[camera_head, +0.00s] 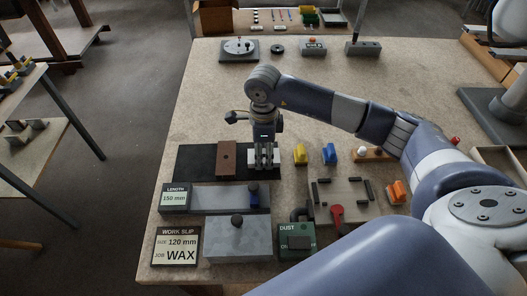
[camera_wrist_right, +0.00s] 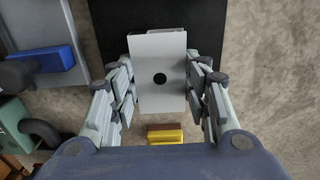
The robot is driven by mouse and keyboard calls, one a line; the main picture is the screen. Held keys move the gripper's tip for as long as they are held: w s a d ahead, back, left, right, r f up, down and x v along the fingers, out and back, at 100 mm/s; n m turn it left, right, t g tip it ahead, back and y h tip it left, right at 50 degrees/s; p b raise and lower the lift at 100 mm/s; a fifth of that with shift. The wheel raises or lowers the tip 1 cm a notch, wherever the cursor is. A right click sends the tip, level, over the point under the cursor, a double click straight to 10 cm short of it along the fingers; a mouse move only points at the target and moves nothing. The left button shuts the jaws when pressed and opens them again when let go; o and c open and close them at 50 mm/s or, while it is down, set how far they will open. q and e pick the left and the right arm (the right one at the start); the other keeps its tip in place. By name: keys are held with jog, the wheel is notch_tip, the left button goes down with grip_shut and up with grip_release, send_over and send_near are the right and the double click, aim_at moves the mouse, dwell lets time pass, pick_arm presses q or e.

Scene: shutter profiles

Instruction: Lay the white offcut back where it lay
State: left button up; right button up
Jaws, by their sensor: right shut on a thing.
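The white offcut (camera_wrist_right: 161,58) is a pale flat piece with a dark round hole. In the right wrist view it sits between the two fingers of my right gripper (camera_wrist_right: 164,92), which is shut on it. In the head view my right gripper (camera_head: 263,157) points down at the right end of a black mat (camera_head: 195,162); its fingers largely hide the offcut there. The mat also shows behind the offcut in the wrist view (camera_wrist_right: 112,22). I cannot tell whether the offcut touches the mat. My left gripper is not in view.
A brown block (camera_head: 226,158) lies on the mat, just left of the gripper. Yellow (camera_head: 300,154) and blue (camera_head: 329,154) pieces stand to the right. In front are a length stop (camera_head: 225,197), a grey block (camera_head: 237,240) and a fixture board (camera_head: 342,198). The table behind is mostly clear.

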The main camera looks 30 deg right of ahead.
jog(key=o, duration=1.2)
jog(key=shift+c, duration=0.2)
jog(key=shift+r, duration=0.15)
notch_tip(320, 180, up, 12)
jog(key=b, duration=0.2)
